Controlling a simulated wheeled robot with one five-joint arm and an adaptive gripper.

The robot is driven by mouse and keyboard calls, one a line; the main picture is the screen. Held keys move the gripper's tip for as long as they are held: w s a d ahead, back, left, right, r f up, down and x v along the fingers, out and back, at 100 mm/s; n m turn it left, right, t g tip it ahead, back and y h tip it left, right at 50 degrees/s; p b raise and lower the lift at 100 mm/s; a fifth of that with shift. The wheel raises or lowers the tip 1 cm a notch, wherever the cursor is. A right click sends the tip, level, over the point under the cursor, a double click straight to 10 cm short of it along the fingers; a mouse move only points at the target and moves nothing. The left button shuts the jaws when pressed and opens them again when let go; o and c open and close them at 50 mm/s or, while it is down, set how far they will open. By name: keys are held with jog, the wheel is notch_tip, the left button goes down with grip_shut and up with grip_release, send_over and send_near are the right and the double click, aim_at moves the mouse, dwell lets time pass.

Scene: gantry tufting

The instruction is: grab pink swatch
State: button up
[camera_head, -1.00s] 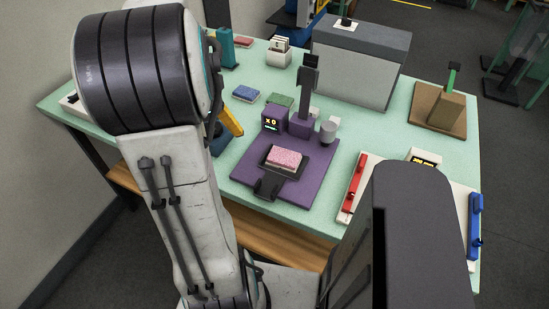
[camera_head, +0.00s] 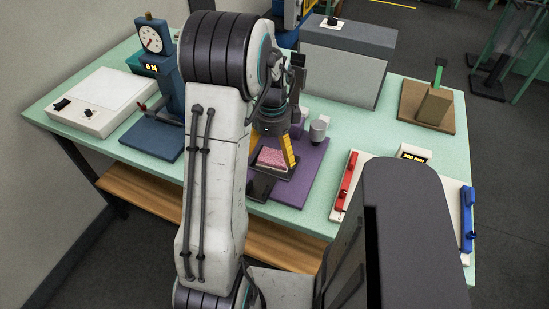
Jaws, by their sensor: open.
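The pink swatch (camera_head: 272,158) lies flat on a dark tray of the purple stand (camera_head: 309,165), partly hidden by my arm and gripper. My gripper (camera_head: 271,152) is over the stand and points down at the swatch. It is open, with one yellow finger in plain view at the swatch's right side. The other finger shows only a yellow sliver at the left. I cannot tell whether the fingers touch the swatch or how far above the tray they are.
A blue dial gauge stand (camera_head: 160,95) and a white switch box (camera_head: 97,101) stand at the left. A grey box (camera_head: 343,65) is behind. A red-handled panel (camera_head: 344,188) lies right of the stand. Clear green table (camera_head: 385,133) shows at the right.

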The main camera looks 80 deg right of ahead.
aim_at(273, 160)
jog(key=shift+s+f, duration=0.1)
jog(key=shift+f, duration=1.95)
jog(key=c, duration=0.9)
jog(key=shift+o, duration=0.2)
jog(key=shift+r, duration=0.1)
